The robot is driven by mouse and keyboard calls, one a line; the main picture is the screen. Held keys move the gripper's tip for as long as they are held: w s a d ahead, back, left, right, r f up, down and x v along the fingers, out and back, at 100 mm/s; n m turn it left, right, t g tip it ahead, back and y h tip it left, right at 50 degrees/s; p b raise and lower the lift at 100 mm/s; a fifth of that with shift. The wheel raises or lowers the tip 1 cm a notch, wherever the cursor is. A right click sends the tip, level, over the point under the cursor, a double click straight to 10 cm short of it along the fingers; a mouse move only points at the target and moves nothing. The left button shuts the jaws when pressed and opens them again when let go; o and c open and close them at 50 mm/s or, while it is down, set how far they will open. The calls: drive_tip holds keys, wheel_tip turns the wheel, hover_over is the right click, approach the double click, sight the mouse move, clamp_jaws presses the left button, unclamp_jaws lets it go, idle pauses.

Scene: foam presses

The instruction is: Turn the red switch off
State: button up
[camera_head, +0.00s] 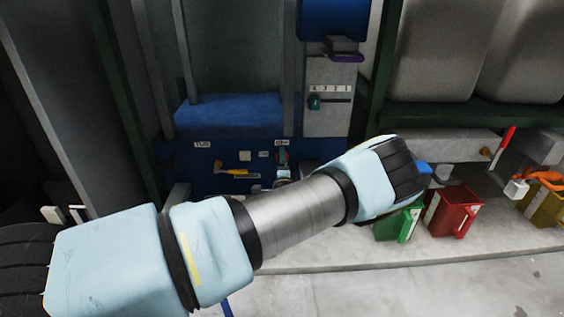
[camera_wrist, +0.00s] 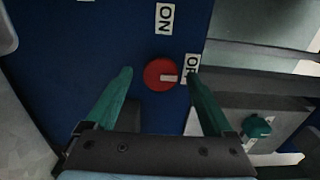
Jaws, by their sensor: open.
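The red switch (camera_wrist: 154,74) is a round knob with a pale bar, on a blue panel (camera_wrist: 95,45). The ON label (camera_wrist: 165,18) is above the knob. My gripper (camera_wrist: 159,76) is open, its green fingers on either side of the switch in the picture. I cannot tell if they touch it. The right fingertip overlaps the OFF label.
A teal knob (camera_wrist: 257,126) is on the grey surface right of the panel; it shows in the head view too (camera_head: 314,103). A yellow handle (camera_head: 232,171) is on the panel's left. Green (camera_head: 388,229) and red (camera_head: 447,212) bins stand right of my arm.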

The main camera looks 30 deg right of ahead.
drive_tip(key=p+v, duration=0.3)
drive_tip(key=v, duration=0.7)
drive_tip(key=shift+s, duration=0.1)
drive_tip(key=w+a+r+n+g+y+p, duration=0.1)
drive_tip(key=w+a+r+n+g+y, duration=0.25)
drive_tip(key=a+n, duration=0.45)
drive_tip(key=w+a+r+n+g+y+p, duration=0.1)
drive_tip(key=w+a+r+n+g+y, duration=0.25)
drive_tip(key=a, duration=0.55)
drive_tip(key=s+a+r+n+g+p, duration=0.2)
drive_tip(key=s+a+r+n+g, duration=0.25)
drive_tip(key=s+a+r, duration=0.5)
drive_tip(key=s+a+r+n+g+p, duration=0.1)
drive_tip(key=s+a+r+n+g, duration=0.2)
drive_tip(key=s+a+r+n, duration=0.65)
drive_tip(key=w+a+r+m+p, duration=0.1)
drive_tip(key=r+p, duration=1.8)
drive_tip(key=w+a+r+m+p, duration=0.2)
drive_tip(key=r+p, duration=1.7)
drive_tip(key=r, duration=0.1)
drive_tip(key=shift+a, duration=0.3)
